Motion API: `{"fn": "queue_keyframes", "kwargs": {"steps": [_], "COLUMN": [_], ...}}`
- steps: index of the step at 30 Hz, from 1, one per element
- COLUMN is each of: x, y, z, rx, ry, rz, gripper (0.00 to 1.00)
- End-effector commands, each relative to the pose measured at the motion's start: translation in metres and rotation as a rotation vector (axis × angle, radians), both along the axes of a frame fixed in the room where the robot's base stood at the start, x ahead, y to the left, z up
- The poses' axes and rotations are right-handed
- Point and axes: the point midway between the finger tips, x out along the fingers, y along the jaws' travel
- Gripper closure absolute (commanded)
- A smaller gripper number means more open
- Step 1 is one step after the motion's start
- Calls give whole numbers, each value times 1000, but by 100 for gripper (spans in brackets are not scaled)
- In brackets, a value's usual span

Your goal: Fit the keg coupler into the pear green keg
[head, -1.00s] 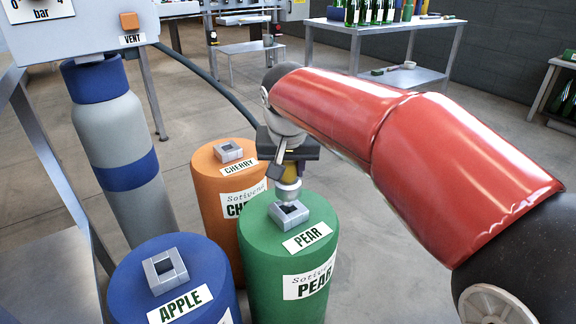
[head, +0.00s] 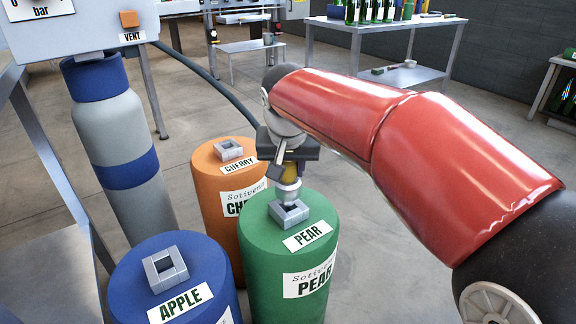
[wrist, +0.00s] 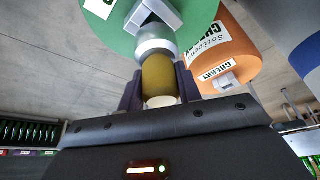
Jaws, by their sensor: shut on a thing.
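The green keg (head: 262,245) labelled PEAR stands upright, with a square grey collar (head: 289,214) on its top. The keg coupler (head: 290,185) has a yellow-brown body and a silver lower end. My gripper (head: 290,168) is shut on the coupler's body and holds it upright above the collar. The silver end is right at the collar opening; I cannot tell whether it has entered. In the wrist view the coupler body (wrist: 159,78) sits between the two dark fingers, and its silver end meets the collar (wrist: 153,14) of the green keg (wrist: 100,12).
The orange CHERRY keg (head: 212,190) stands close behind left. The blue APPLE keg (head: 205,262) stands at the front left. A grey gas cylinder (head: 112,130) stands further left, with a dark hose (head: 215,82) running behind the kegs. Floor to the right is clear.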

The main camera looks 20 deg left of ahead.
Motion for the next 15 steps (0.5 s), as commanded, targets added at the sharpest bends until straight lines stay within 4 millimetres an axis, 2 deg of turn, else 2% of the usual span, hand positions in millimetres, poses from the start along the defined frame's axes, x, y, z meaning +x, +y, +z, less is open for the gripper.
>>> {"fn": "queue_keyframes", "kwargs": {"steps": [15], "x": [0], "y": [0], "z": [-13], "rx": [0], "ry": [-1], "rz": [0], "gripper": [100]}}
